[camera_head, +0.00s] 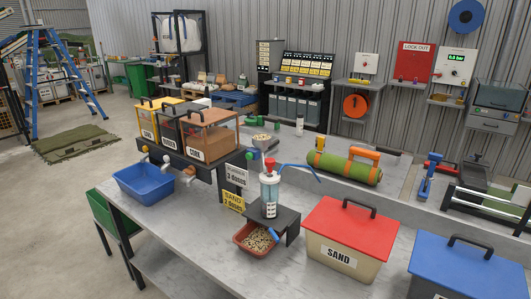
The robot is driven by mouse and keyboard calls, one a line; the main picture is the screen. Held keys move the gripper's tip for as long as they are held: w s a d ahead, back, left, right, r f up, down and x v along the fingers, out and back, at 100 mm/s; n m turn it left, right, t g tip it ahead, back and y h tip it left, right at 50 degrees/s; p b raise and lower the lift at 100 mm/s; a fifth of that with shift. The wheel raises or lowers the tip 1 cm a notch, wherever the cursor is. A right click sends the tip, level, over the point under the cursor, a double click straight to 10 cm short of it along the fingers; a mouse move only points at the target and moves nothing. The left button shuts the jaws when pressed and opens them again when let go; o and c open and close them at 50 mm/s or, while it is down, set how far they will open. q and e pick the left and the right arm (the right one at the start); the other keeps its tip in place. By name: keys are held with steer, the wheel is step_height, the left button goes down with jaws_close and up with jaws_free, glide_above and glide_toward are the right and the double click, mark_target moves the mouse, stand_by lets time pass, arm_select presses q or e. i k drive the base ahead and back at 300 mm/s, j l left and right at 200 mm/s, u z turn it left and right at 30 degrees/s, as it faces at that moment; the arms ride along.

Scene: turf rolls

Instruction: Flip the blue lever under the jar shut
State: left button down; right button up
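A clear jar (269,196) with a pale blue upper part and a red top (269,166) stands upright on a dark stand (285,219) on the grey bench. A small blue lever (275,234) shows below the stand's top plate, slanting down to the right. Its exact setting is hard to tell at this size. A red-brown tray (240,242) holding pale mixed grains (259,240) sits under the stand, to the left of the lever. Neither of my grippers is in view.
A red-lidded SAND box (340,258) stands right of the stand, with a blue-lidded box (468,270) beyond. Left are hoppers (190,138) and a blue bin (143,184). A green roll (344,169) lies behind. The bench left of the tray (190,226) is clear.

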mark_target(271, 231)
steer(key=i+j+z, duration=0.1)
steer(key=i, duration=0.2)
steer(key=i+j+z, duration=0.1)
steer(key=i, duration=0.2)
steer(key=k+l, duration=0.15)
steer(key=l, duration=0.25)
steer(key=k+l+z, duration=0.15)
steer(key=l, duration=0.25)
steer(key=k+l, duration=0.15)
steer(key=l, duration=0.3)
steer(key=k+l+z, duration=0.1)
steer(key=l, duration=0.3)
